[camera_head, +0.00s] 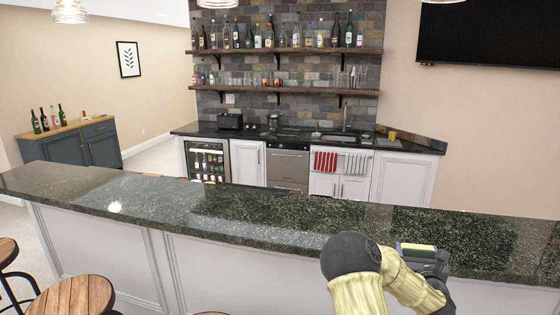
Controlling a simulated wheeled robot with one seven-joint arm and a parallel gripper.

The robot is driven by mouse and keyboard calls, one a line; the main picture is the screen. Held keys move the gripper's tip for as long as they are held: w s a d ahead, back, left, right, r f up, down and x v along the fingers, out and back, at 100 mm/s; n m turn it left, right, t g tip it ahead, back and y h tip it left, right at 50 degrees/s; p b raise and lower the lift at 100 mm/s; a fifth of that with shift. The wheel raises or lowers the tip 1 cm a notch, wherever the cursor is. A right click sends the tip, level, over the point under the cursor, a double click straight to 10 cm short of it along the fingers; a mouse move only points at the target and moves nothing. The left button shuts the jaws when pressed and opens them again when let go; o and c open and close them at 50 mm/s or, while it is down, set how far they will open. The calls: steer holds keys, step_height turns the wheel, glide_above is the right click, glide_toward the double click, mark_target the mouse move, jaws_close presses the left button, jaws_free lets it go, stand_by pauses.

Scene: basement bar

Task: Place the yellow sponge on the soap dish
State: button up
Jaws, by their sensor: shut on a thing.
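My gripper (428,262) is at the lower right, over the near edge of the dark bar counter. A yellowish item (392,135) stands further right on that counter.
The long dark granite bar counter (140,205) stands between me and the back counter (255,134). A faucet (344,115) rises behind the sink. Red and grey towels (326,161) hang below. Wooden stools (72,298) stand at the lower left. Shelves of bottles are above.

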steer(key=s+a+f+n+y, duration=0.1)
steer(key=s+a+f, duration=0.1)
steer(key=a+f, duration=0.85)
steer(key=s+a+f+y, duration=0.1)
steer(key=s+a+f, duration=0.2)
steer(key=a+f, duration=0.75)
steer(key=s+a+f+n+y, duration=0.1)
steer(key=s+a+f, duration=0.2)
steer(key=s, duration=0.3)
steer(key=shift+s+f+y, duration=0.4)
steer(key=shift+f, duration=0.3)
steer(key=s+f, duration=0.4)
steer(key=f, duration=0.1)
steer(key=shift+s+f, duration=0.15)
steer(key=shift+f, duration=0.1)
steer(key=shift+a, duration=0.1)
